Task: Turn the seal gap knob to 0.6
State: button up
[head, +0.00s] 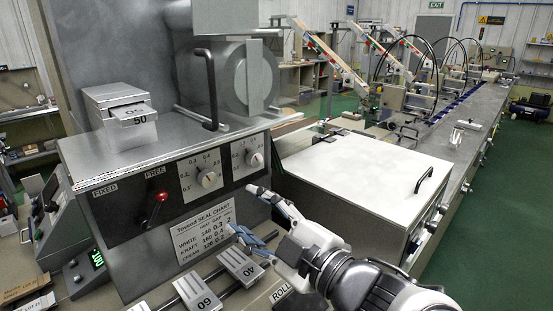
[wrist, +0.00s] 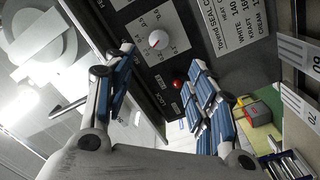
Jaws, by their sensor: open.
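The seal gap knob (head: 208,178) is a round pale knob on a white scale plate with 0.1 to 0.5 figures legible, on the black front panel. It shows in the wrist view (wrist: 157,39) with a red pointer mark; its exact reading is too small to tell. My gripper (head: 243,210) is open and empty, with blue-padded fingers, to the lower right of the knob and in front of the panel. In the wrist view my gripper (wrist: 160,62) has its fingers spread to either side, with the knob beyond them, apart from it.
A second dial (head: 254,159) is right of the knob. A red-tipped lever (head: 161,196) is to its left. A seal chart (head: 206,235) is below. A black handle (head: 208,90) rises above the panel, and a white-lidded box (head: 345,165) stands right of my gripper.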

aim_at(210, 181)
jog(key=x, duration=1.4)
jog(key=shift+w, duration=0.2)
jog(key=c, duration=1.1)
